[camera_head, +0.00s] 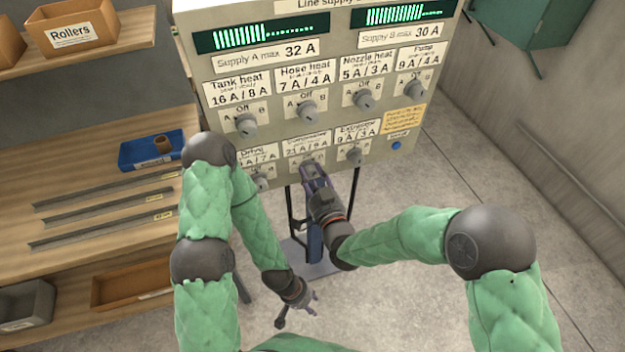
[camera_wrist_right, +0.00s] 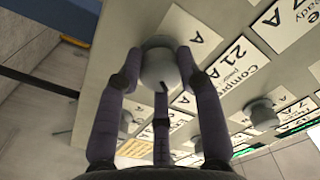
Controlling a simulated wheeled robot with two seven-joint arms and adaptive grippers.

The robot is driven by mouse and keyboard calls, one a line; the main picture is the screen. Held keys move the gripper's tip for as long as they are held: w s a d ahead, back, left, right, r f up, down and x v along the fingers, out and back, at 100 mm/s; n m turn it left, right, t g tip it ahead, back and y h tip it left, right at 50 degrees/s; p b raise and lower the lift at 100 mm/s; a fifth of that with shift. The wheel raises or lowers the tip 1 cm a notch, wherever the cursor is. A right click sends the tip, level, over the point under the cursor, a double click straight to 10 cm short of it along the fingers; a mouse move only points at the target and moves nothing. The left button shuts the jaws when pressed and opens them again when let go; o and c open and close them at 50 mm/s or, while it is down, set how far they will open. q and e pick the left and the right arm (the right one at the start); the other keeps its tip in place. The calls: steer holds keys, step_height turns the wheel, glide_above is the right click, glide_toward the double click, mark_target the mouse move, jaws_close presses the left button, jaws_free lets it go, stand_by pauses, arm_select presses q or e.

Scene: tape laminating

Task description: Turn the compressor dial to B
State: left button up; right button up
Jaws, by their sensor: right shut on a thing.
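The compressor dial (camera_head: 309,167) is a grey knob in the middle of the lower row on the cream panel (camera_head: 335,20). In the right wrist view the dial (camera_wrist_right: 158,68) sits between the fingers of my right gripper (camera_wrist_right: 158,75), which are shut on it. In the head view my right gripper (camera_head: 312,172) reaches up to that knob from below and covers part of it. Which letter the dial points to is not clear. My left gripper (camera_head: 297,304) hangs low over the floor, its fingers apart and empty.
The upper row has several more dials, such as the tank heat dial (camera_head: 245,124). The extruder dial (camera_head: 355,156) is just right of the compressor dial. A blue button (camera_head: 396,146) sits at the lower right. A wooden workbench (camera_head: 70,200) stands left; floor (camera_head: 440,290) is clear right.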

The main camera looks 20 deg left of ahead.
steer(key=shift+m+b, duration=0.45)
steer(key=shift+m, duration=0.35)
steer(key=o, duration=1.1)
steer(key=shift+o, duration=0.2)
steer(key=v, duration=1.2)
